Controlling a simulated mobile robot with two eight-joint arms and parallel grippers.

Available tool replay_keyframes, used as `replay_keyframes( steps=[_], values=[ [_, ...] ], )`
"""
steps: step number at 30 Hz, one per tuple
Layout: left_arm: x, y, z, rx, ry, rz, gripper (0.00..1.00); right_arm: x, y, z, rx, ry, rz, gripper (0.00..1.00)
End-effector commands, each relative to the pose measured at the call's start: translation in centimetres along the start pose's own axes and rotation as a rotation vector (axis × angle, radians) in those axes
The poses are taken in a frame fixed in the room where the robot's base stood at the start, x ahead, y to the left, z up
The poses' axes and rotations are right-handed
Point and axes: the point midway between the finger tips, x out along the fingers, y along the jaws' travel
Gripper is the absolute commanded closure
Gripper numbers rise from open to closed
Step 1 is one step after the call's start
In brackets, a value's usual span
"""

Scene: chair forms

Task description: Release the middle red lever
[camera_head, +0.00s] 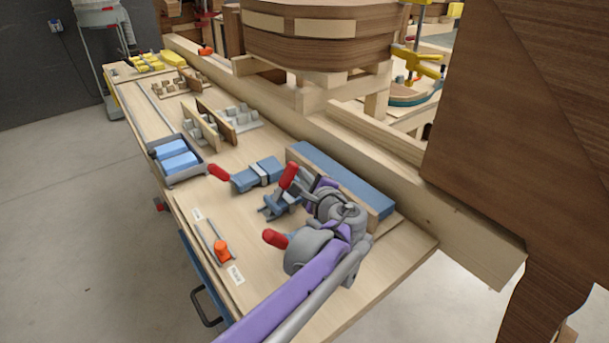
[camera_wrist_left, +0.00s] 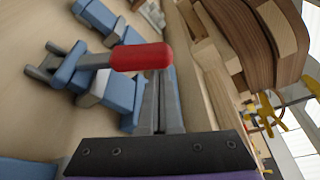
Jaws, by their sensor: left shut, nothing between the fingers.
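The middle red lever (camera_head: 289,176) stands raised on its blue and grey toggle clamp, by the blue-faced wooden block (camera_head: 340,178). Its red handle (camera_wrist_left: 142,57) lies across the middle of the left wrist view, on a grey arm. My left gripper (camera_head: 309,182) is just right of this handle in the head view, partly hidden by its own wrist. In the wrist view its fingers (camera_wrist_left: 157,90) are together and empty, with tips right at the handle; I cannot tell if they touch. Other red levers are at the left (camera_head: 219,172) and nearer me (camera_head: 274,239). My right gripper is not in view.
A tray with blue blocks (camera_head: 161,152) and wooden jigs (camera_head: 205,125) sit farther along the bench. An orange-handled tool (camera_head: 221,250) lies near the front edge. A long wooden beam (camera_head: 450,225) runs behind. A large brown panel (camera_head: 525,120) stands at the right.

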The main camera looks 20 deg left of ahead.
Motion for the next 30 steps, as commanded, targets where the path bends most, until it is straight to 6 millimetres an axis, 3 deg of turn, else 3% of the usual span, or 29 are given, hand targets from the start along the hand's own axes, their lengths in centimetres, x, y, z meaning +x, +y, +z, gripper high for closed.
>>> replay_keyframes(
  steps=[18,30],
  values=[
    [-1.9,0.1,5.6,-0.379,-0.003,-0.134,1.0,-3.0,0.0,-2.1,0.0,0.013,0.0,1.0],
    [-2.8,1.4,8.2,-0.378,-0.003,-0.133,1.0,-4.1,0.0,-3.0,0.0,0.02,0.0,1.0]
  ],
)
